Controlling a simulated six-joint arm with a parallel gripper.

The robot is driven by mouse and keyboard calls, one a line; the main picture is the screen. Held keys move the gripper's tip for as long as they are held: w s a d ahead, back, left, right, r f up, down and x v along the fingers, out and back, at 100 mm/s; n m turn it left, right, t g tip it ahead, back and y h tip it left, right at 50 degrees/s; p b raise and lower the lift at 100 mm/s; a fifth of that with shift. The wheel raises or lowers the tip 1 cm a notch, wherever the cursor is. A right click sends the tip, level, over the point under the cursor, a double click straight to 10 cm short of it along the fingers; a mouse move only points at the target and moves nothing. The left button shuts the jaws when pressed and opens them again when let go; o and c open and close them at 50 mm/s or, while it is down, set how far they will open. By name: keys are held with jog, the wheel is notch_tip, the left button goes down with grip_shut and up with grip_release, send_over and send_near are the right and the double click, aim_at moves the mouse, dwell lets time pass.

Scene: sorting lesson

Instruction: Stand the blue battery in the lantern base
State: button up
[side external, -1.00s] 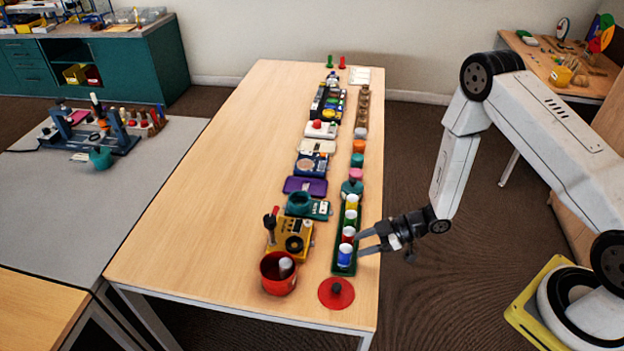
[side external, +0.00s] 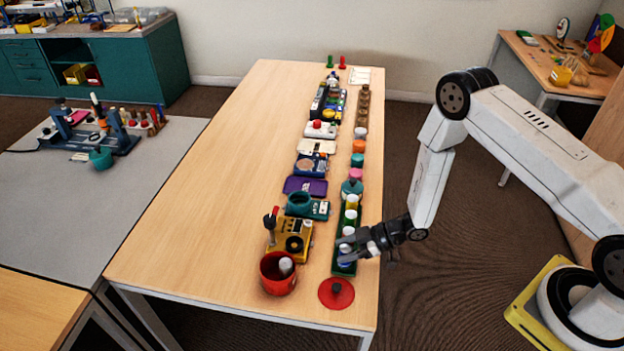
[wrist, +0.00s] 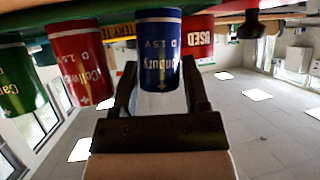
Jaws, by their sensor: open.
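The blue battery (wrist: 160,48) stands between the two fingers of my open gripper (wrist: 159,72) in the wrist view, where the picture is upside down. In the side view, my gripper (side external: 343,250) is at the near end of the green tray (side external: 345,271), its fingers around the blue battery and hiding much of it. Whether the fingers touch it is unclear. A red battery (wrist: 80,60) and a green battery (wrist: 20,75) stand beside it in the tray row. A teal open-topped round holder (side external: 299,203) on the table looks like the lantern base.
A red pot (side external: 278,285) marked USED holds a grey cylinder. A red lid (side external: 336,296) with a black knob lies near the tray's end. A yellow device (side external: 290,243) stands left of the tray. The table's left half (side external: 210,200) is clear.

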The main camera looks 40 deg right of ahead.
jog(key=shift+c, duration=0.2)
grip_shut()
jog(key=shift+r, duration=0.2)
jog(key=shift+r, duration=0.8)
jog(key=s+d+r, duration=0.2)
jog(key=s+r, duration=0.9)
jog(key=s, duration=0.2)
jog(key=shift+s+d, duration=0.2)
jog(key=shift+s, duration=0.2)
